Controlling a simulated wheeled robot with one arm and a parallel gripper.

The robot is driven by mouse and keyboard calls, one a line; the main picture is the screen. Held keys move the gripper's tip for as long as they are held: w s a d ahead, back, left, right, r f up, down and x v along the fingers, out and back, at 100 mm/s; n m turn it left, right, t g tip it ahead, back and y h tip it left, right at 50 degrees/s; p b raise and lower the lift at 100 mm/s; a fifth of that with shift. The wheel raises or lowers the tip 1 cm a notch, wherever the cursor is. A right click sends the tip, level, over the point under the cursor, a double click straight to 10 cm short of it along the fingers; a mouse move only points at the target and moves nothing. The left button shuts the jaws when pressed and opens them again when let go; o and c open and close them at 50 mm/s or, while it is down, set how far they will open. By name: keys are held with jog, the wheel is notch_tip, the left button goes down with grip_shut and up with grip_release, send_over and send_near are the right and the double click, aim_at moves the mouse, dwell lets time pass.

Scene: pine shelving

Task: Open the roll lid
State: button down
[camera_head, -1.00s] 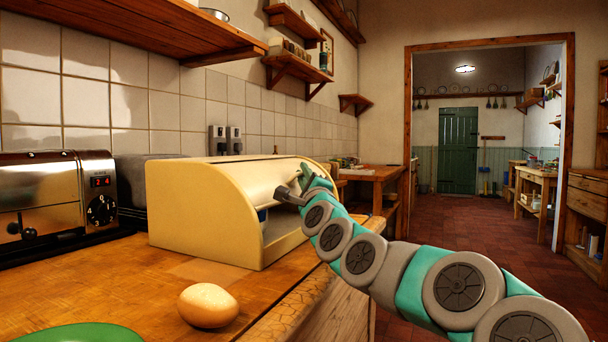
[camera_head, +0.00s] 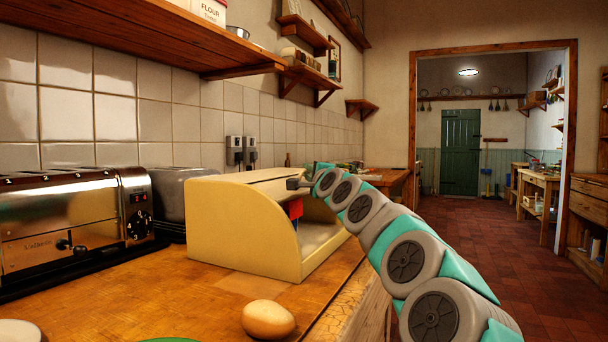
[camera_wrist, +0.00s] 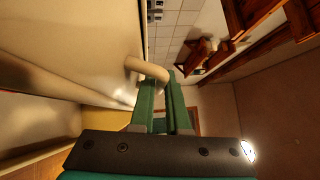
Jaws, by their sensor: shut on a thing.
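The cream bread bin (camera_head: 235,225) stands on the wooden counter. Its roll lid (camera_head: 265,180) is raised far up toward the top, and the front opening is wide, with a red and blue thing (camera_head: 295,213) visible inside. My gripper (camera_head: 305,182) is at the lid's front edge. In the wrist view, the green fingers of my gripper (camera_wrist: 165,95) are shut on the curved lid handle (camera_wrist: 146,68), beside the pale lid surface (camera_wrist: 75,30).
An egg (camera_head: 268,319) lies on the counter (camera_head: 190,300) in front of the bin. A chrome toaster (camera_head: 75,225) stands at left. A wooden shelf (camera_head: 150,45) hangs above. The floor (camera_head: 480,240) toward the doorway is clear.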

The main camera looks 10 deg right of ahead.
jog(key=shift+w+a+r, duration=0.25)
jog(key=shift+w+a, duration=0.15)
jog(key=shift+a, duration=0.1)
jog(key=c, duration=1.2)
grip_release()
jog(key=shift+s, duration=0.1)
jog(key=shift+s+d+f, duration=0.15)
jog(key=shift+s, duration=1.1)
jog(key=shift+s+d+f, duration=0.2)
jog(key=shift+s, duration=1)
jog(key=shift+s+d+f, duration=0.15)
jog(key=shift+s, duration=1.1)
